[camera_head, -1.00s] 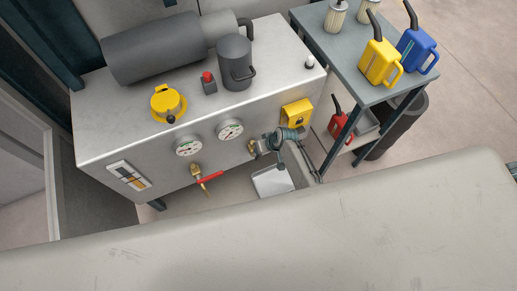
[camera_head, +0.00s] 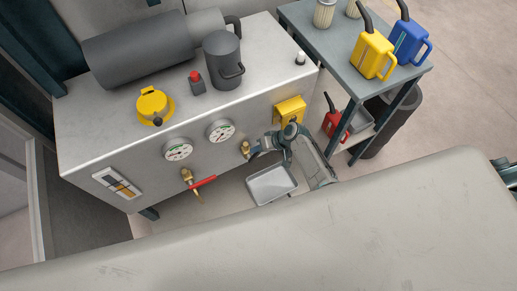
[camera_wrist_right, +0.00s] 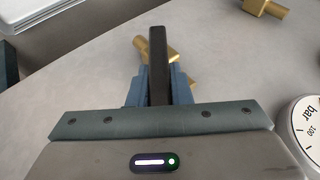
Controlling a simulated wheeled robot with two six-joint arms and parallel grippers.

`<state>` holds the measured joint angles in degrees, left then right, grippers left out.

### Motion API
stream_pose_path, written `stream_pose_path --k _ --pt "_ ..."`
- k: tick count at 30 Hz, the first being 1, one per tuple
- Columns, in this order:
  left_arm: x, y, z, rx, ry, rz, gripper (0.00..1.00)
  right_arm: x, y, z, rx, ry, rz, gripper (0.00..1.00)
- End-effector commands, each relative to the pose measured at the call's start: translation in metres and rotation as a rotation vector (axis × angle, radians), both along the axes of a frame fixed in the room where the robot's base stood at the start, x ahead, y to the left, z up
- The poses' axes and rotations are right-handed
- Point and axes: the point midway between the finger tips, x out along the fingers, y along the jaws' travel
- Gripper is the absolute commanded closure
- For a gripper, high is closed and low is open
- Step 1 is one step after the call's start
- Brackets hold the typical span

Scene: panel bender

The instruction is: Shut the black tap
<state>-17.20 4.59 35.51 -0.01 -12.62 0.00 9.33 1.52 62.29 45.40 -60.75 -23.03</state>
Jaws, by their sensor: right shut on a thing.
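The black tap has a black bar handle (camera_wrist_right: 158,62) on a brass body (camera_wrist_right: 188,82). In the head view its brass body (camera_head: 245,149) sticks out of the front of the metal cabinet, below the yellow box. My right gripper (camera_wrist_right: 160,88) is shut on the black handle, which stands between its two blue-grey fingers. In the head view my right gripper (camera_head: 256,150) is right beside the brass body and hides the handle. My left gripper is not in view.
A red-handled tap (camera_head: 202,182) sits to the left on the cabinet front (camera_head: 150,197), under two gauges (camera_head: 220,130). A grey tray (camera_head: 271,184) lies below my right gripper. A side table (camera_head: 345,70) with yellow and blue cans stands at the right.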

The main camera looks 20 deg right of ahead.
Motion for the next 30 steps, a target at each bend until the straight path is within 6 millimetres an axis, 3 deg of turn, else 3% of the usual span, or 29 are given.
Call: stream_pose_path --k 2,3,6,18,30 --pt "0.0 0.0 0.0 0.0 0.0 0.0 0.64 0.0 0.0 -0.001 -0.001 0.001 -0.001 1.0" --pt "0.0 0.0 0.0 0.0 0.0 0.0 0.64 0.0 0.0 -0.001 -0.001 0.001 -0.001 0.76" --pt "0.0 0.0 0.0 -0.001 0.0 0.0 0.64 0.0 0.0 -0.001 -0.001 0.001 -0.001 0.6" --pt "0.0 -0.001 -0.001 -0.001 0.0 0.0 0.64 -0.003 -0.005 0.005 -0.001 -0.001 0.0 0.6" --pt "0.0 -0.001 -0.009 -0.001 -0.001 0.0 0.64 -0.021 -0.047 0.055 -0.003 -0.002 0.0 0.6"
